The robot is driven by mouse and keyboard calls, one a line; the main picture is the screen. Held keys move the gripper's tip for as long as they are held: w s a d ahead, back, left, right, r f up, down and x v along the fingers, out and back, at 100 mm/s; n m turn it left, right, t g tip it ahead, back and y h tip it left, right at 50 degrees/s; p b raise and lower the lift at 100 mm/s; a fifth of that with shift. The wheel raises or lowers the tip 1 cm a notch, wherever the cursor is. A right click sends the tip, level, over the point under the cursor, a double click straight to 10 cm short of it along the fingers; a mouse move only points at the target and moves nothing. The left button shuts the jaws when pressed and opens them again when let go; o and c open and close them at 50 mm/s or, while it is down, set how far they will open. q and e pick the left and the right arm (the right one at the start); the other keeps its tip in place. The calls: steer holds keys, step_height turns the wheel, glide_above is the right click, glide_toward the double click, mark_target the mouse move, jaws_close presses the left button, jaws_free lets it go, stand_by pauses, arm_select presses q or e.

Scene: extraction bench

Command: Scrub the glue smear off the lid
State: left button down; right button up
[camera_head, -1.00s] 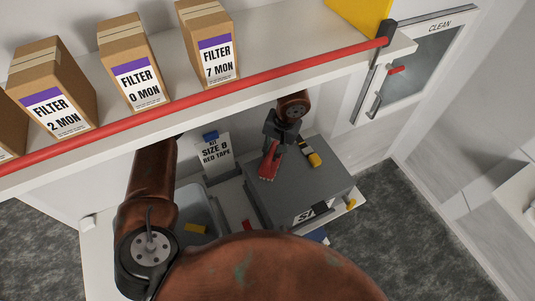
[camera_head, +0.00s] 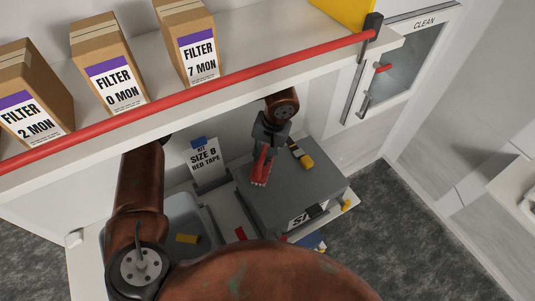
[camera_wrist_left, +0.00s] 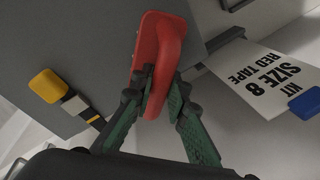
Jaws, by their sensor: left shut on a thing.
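A grey case with a flat grey lid (camera_head: 312,187) stands on the bench under the shelf. My left gripper (camera_head: 264,150) reaches down over the lid's left part, shut on a red brush-like tool (camera_head: 260,172). In the left wrist view the red tool (camera_wrist_left: 160,50) sits between the green-padded fingers (camera_wrist_left: 155,105), over the grey lid (camera_wrist_left: 75,45). I cannot tell whether the tool touches the lid. No glue smear can be made out; the tool and gripper cover part of the lid. A yellow and black item (camera_head: 300,155) lies on the lid; it also shows in the wrist view (camera_wrist_left: 60,95).
A shelf with a red front rail (camera_head: 200,92) and several filter boxes (camera_head: 107,75) hangs above the bench. A grey bin (camera_head: 172,212) with a yellow piece (camera_head: 187,239) is at left.

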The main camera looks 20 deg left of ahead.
arm_select(q)
steer(key=shift+s+a+b, duration=0.5)
steer(key=shift+s+a, duration=1)
steer(key=shift+s, duration=0.15)
steer(key=shift+r+p, duration=1.2)
steer(key=shift+r, duration=1.8)
steer(key=shift+r, duration=0.1)
